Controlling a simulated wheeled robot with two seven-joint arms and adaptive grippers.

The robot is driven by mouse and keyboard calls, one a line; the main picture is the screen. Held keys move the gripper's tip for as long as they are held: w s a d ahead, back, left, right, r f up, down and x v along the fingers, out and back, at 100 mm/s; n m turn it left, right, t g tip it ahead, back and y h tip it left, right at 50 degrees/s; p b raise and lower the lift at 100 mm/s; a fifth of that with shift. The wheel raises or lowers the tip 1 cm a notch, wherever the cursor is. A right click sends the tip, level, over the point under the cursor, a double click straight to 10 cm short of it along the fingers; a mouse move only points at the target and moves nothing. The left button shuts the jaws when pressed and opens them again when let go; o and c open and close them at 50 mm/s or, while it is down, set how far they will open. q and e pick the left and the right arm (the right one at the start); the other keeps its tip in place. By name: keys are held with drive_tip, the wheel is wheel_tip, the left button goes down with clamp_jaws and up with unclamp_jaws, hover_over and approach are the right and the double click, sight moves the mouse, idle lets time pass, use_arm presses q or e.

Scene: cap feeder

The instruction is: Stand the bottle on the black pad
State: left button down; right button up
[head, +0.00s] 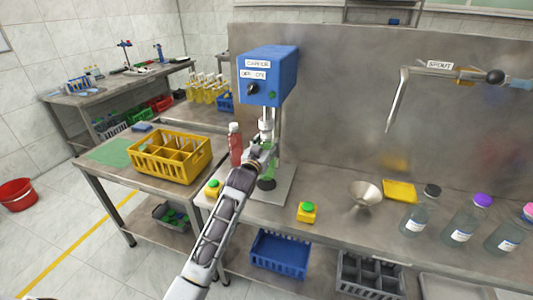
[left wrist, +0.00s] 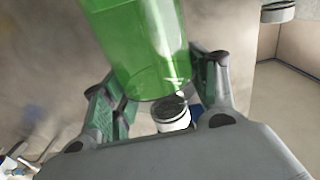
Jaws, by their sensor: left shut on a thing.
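My left gripper (head: 264,156) is shut on a clear green bottle (left wrist: 145,45), with its fingers on both sides of it in the left wrist view. In the head view the bottle shows only as a green strip beside the fingers, under the blue capper (head: 267,76). A dark round pad (head: 266,184) lies on the capper's metal base, just below the gripper. The gripper hides part of the bottle, and I cannot tell whether its bottom touches the pad. My right gripper is not in view.
A red bottle (head: 235,146) stands close left of the capper. Yellow button boxes (head: 307,212) (head: 213,188) flank the base. A funnel (head: 364,194) and several clear bottles (head: 417,218) stand to the right. A yellow crate (head: 170,156) is on the left table.

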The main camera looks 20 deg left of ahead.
use_arm(q)
drive_tip(key=shift+r, duration=0.1)
drive_tip(key=shift+f, duration=1.75)
drive_tip(key=shift+c, duration=2.2)
unclamp_jaws()
drive_tip(key=shift+f, duration=0.15)
drive_tip(key=shift+s, duration=0.15)
drive_tip(key=s, duration=1.1)
drive_tip(key=shift+s+a, duration=0.3)
drive_tip(key=shift+s, duration=0.1)
